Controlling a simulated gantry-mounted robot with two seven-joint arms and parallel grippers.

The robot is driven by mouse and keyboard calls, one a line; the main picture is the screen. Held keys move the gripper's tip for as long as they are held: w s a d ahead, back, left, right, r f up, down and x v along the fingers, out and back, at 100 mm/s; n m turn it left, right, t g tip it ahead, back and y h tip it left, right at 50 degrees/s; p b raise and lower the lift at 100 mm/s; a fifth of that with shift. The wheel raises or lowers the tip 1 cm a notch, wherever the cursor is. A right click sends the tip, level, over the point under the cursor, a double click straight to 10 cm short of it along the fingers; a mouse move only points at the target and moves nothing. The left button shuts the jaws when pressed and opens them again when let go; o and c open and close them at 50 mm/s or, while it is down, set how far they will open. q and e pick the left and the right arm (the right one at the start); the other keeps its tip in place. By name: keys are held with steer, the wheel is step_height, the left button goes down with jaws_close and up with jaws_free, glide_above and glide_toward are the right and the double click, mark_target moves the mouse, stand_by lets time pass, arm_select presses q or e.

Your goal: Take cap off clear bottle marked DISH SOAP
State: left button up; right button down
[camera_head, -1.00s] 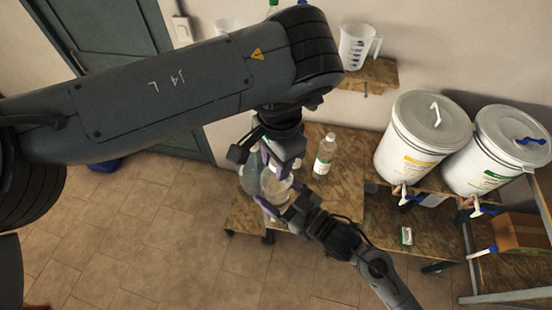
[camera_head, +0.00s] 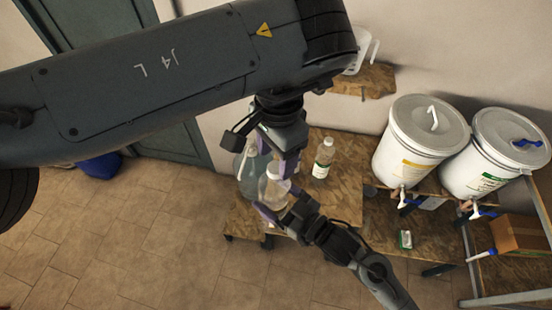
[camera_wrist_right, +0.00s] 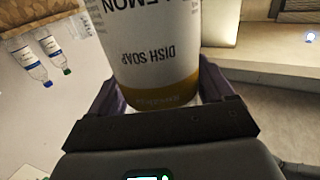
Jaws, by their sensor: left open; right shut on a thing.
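The clear bottle marked DISH SOAP (camera_wrist_right: 150,45) fills the top middle of the right wrist view, its label upside down there. In the head view the bottle (camera_head: 273,190) is raised at the edge of the wooden bench (camera_head: 342,205). My right gripper (camera_head: 283,211) is shut on its lower part. My left gripper (camera_head: 277,160) is open and points down at the bottle's top, its fingers around or just above that end. The cap is not clearly visible between the fingers, and I cannot tell whether they touch it.
A greyish bottle (camera_head: 247,176) stands close behind on the left. Two white drums (camera_head: 424,140) (camera_head: 497,155) with taps stand farther right. A jug (camera_head: 358,52) is on the wall shelf.

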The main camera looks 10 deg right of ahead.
mark_target(275, 167)
arm_select(q)
steer(key=m, duration=0.5)
steer(key=shift+s+d+r, duration=0.1)
steer(key=shift+s+r, duration=0.05)
steer(key=shift+s, duration=0.05)
steer(key=m, duration=0.4)
steer(key=shift+s+d+g, duration=0.15)
steer(key=shift+g, duration=0.15)
steer(key=m, duration=0.4)
steer(key=shift+s+d+m, duration=0.1)
steer(key=shift+m, duration=0.2)
steer(key=m, duration=0.4)
steer(key=shift+s+d, duration=0.1)
steer(key=m, duration=0.6)
steer(key=shift+d+r+m+h, duration=0.1)
steer(key=shift+m+h, duration=0.2)
steer(key=m, duration=0.5)
steer(key=shift+r, duration=0.4)
steer(key=m, duration=0.1)
steer(key=r+m, duration=0.1)
steer(key=shift+w+m, duration=0.25)
steer(key=shift+m, duration=0.15)
steer(key=shift+w+a+r+t, duration=0.2)
steer(key=shift+a+r, duration=0.05)
steer(key=shift+r, duration=0.2)
steer(key=shift+w+a+r+t, duration=0.2)
steer(key=shift+r, duration=0.25)
steer(key=shift+a+f, duration=0.15)
steer(key=shift+f, duration=3.55)
